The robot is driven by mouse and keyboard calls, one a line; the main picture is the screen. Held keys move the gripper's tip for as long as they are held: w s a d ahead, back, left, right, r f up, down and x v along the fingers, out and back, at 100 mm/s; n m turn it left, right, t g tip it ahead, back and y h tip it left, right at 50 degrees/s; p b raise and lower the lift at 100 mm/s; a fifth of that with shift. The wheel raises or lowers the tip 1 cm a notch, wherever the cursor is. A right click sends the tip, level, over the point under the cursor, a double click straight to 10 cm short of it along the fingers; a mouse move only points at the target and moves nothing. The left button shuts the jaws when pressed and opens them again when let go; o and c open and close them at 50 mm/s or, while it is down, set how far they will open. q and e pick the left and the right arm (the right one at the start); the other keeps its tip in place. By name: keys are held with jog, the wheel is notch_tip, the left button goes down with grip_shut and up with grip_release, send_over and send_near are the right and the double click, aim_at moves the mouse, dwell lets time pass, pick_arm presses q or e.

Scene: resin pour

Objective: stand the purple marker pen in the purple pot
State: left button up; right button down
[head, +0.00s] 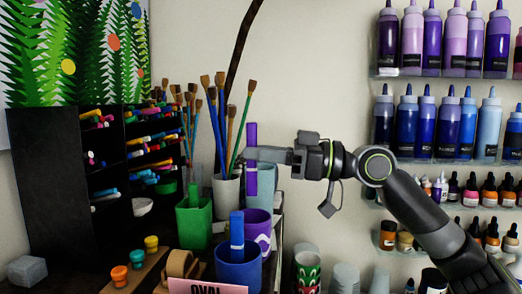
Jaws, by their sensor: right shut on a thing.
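The purple marker pen (251,181) is upright in my right gripper (256,155), which is shut on it around its middle. The pen's lower end is a little above the purple pot (262,217), close to its rim in the picture. Whether the tip is over the pot's opening or behind it I cannot tell. The purple pot stands on the bench behind the blue pot, which hides part of its lower left side. My left gripper is not in view.
A blue pot (238,272) with a blue marker stands in front, and a green pot (194,225) with a green marker to the left. A grey cup (227,190) holds several brushes. A pale blue pot (268,185) stands behind. Bottle shelves line the right wall.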

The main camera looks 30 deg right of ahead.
notch_tip(320, 180, down, 9)
jog(key=b, duration=0.8)
jog(key=c, duration=1.3)
grip_release()
